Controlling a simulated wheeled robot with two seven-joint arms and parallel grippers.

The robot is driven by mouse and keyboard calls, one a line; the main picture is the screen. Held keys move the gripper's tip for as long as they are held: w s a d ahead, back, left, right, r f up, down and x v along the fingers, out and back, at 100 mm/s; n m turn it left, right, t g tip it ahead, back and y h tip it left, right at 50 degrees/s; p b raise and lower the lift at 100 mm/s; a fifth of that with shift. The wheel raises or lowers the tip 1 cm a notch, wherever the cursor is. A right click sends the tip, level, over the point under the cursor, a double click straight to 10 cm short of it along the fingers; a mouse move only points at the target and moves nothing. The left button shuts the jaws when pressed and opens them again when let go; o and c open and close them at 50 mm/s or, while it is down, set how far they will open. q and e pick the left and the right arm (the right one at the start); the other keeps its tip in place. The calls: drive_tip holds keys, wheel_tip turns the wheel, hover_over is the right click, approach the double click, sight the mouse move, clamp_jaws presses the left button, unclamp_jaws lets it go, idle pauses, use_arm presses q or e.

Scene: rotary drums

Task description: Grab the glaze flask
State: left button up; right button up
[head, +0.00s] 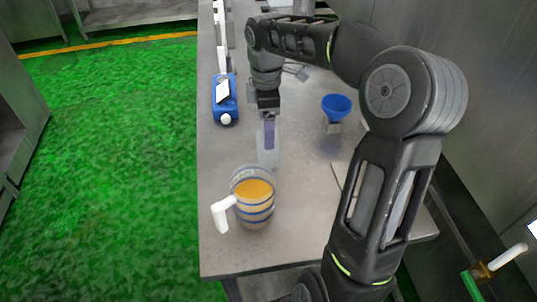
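My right arm enters from the lower right and bends over the table. Its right gripper (268,113) points down at the top of a narrow, pale translucent flask with a purple upper part (269,136), which looks like the glaze flask. The fingertips meet or overlap the flask's top, but they are too small to tell whether they are closed on it. The flask looks upright behind a clear jug (253,205) with orange liquid, blue bands and a white handle. My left gripper is out of view.
The grey table (232,262) also holds a blue canister (224,100) at the left edge and a blue funnel (336,107) on a small stand at right. The green floor (110,150) is open at left. A wall closes off the right.

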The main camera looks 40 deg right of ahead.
drive_tip(key=shift+f, duration=0.2)
drive_tip(key=shift+f, duration=0.1)
drive_tip(key=shift+f, duration=1.2)
wheel_tip(320, 180, down, 5)
drive_tip(key=shift+w+a+f+p, duration=0.1)
drive_tip(key=shift+f+p, duration=0.05)
drive_tip(key=shift+p, duration=0.6)
drive_tip(key=shift+c, duration=0.4)
